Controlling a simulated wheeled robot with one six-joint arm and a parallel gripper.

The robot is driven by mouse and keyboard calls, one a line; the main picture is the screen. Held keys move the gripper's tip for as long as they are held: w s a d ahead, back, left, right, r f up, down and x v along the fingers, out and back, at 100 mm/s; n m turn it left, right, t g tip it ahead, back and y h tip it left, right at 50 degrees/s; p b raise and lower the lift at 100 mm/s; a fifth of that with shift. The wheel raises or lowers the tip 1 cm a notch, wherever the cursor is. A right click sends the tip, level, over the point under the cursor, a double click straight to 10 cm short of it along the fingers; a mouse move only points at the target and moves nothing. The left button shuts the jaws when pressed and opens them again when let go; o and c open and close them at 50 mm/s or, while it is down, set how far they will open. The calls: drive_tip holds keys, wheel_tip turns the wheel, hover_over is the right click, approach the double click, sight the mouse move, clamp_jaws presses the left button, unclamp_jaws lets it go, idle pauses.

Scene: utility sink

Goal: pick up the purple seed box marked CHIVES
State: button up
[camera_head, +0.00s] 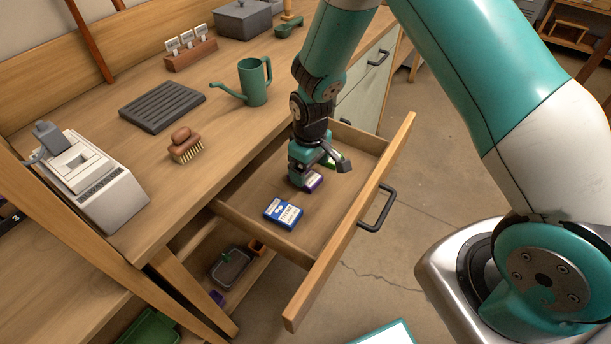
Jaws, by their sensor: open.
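A purple box (314,183) lies in the open drawer (262,205), partly hidden under my gripper (312,178). Its label is too small and covered to read. My gripper is open and points down into the drawer, right over the purple box; I cannot tell whether the fingers touch it. A blue and white box (283,213) lies in the drawer nearer the front left, apart from the gripper. A bit of a green thing (329,163) shows behind the gripper, mostly hidden.
The drawer front with its dark handle (378,209) stands out from the bench. On the bench top are a green watering can (254,83), a brush (186,146), a dark slatted tray (162,106) and a grey machine (88,181). A shelf below holds a dark tray (231,268).

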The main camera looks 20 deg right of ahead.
sight(309, 177)
wheel_tip(309, 177, down, 3)
drive_tip(key=shift+a+f, duration=0.1)
drive_tip(key=shift+f, duration=0.1)
drive_tip(key=shift+c, duration=0.4)
drive_tip(key=c, duration=0.9)
drive_tip(key=shift+r, duration=0.15)
